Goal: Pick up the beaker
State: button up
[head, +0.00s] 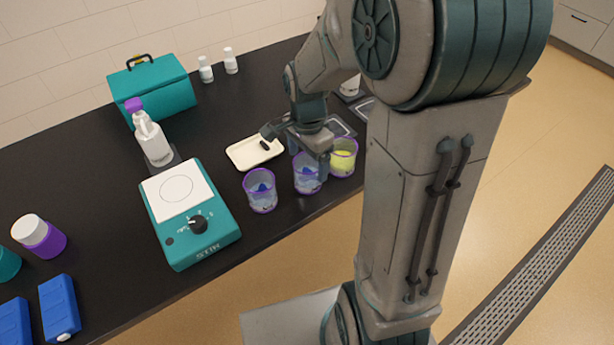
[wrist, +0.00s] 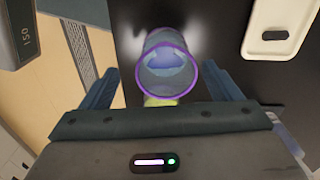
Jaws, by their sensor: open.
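Three clear beakers with purple rims stand near the front edge of the black bench. The middle beaker (head: 307,176) holds blue liquid, and my gripper (head: 310,160) is right over it, pointing down. In the wrist view this beaker (wrist: 167,72) lies between my two open fingers (wrist: 164,82), with a gap visible on each side. The left beaker (head: 261,192) also holds blue liquid. The right beaker (head: 343,159) holds yellow liquid; in the wrist view only a yellow sliver (wrist: 160,102) shows at the edge of my gripper body.
A white tray (head: 238,154) with a small black item lies behind the beakers. A teal stirrer (head: 190,236) stands to the left, with a white bottle (head: 152,140) and a teal case (head: 172,91) behind it. The front bench edge (head: 278,236) is close to the beakers.

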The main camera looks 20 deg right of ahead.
jog(key=shift+w+d+f+p, duration=0.1)
jog(key=shift+w+f+p, duration=0.05)
jog(key=shift+f, duration=0.95)
jog(key=shift+w+d+f+p, duration=0.1)
jog(key=shift+w+f, duration=0.05)
jog(key=shift+f, duration=0.9)
jog(key=shift+w+f+p, duration=0.15)
jog(key=shift+f, duration=0.95)
jog(key=c, duration=1.1)
